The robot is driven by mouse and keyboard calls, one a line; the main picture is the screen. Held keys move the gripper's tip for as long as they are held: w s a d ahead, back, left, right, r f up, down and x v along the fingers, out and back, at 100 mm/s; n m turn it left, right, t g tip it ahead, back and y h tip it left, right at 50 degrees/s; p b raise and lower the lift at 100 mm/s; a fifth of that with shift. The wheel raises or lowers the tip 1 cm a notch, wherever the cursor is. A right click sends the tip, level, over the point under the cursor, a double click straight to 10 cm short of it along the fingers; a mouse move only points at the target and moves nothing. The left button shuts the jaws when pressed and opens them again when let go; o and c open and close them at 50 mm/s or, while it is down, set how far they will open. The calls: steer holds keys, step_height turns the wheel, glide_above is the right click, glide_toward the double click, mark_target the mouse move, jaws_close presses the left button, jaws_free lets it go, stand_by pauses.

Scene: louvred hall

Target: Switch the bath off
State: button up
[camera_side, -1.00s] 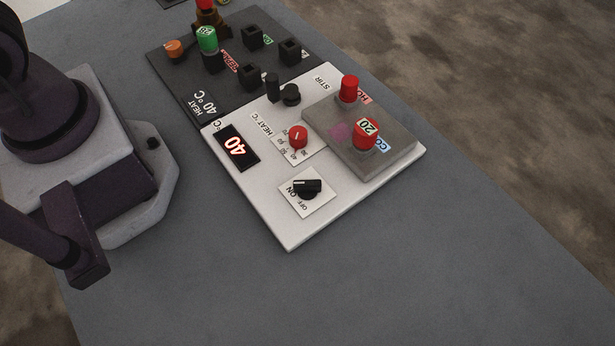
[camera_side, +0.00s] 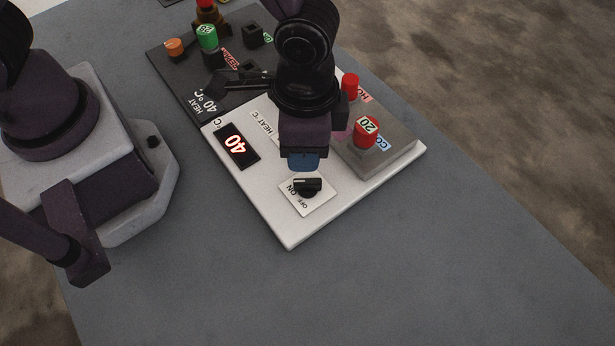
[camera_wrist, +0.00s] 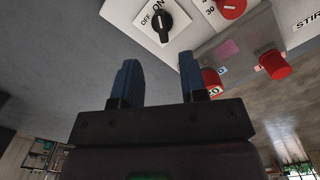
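The bath's switch is a black knob (camera_side: 308,186) on a white plate marked ON and OFF, on the white panel (camera_side: 270,215). Its bar lies crosswise, one end towards ON. The knob also shows in the wrist view (camera_wrist: 163,26), its bar closer to ON than OFF. The red display (camera_side: 236,146) reads 40. My gripper (camera_side: 303,162) is over the panel, just behind the knob in the side view. In the wrist view my gripper (camera_wrist: 159,80) has its two blue fingers apart with nothing between them. My arm hides the STIR and heat knobs in the side view.
A grey block (camera_side: 385,160) on the panel holds two red-capped pieces, one marked 20 (camera_side: 366,132). Behind is a dark panel (camera_side: 185,80) with black holders, a green-capped piece (camera_side: 208,37) and an orange knob (camera_side: 174,47). The grey table in front is clear.

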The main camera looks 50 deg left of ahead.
mark_target(307, 181)
steer(key=shift+w+d+f, duration=0.1)
steer(key=shift+w+f, duration=0.05)
steer(key=shift+f, duration=2.3)
steer(key=shift+w+f, duration=0.1)
steer(key=shift+f, duration=2.3)
jaws_close()
